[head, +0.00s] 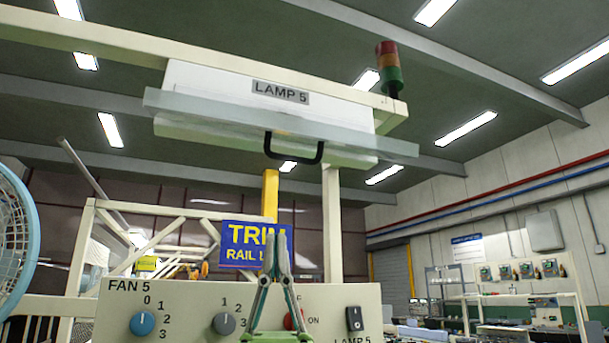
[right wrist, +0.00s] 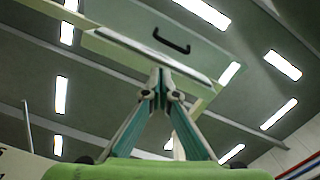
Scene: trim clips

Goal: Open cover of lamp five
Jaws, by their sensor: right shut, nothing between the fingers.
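The lamp five unit (head: 220,88) hangs overhead on a cream frame in the head view, with a "LAMP 5" label (head: 281,92). Its pale translucent cover (head: 210,108) runs along the front and underside. A black handle (head: 294,156) hangs from the cover's lower edge; it also shows in the right wrist view (right wrist: 171,45). My right gripper (head: 277,238) points upward below the handle, apart from it. Its fingertips meet in the right wrist view (right wrist: 160,72), shut and empty. My left gripper is not in view.
A control panel (head: 190,295) with "FAN 5" knobs and a lamp switch (head: 354,318) stands low in front, behind my right gripper. A blue fan (head: 15,235) is at the left edge. A blue sign (head: 243,244) hangs behind. Space between gripper and handle looks clear.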

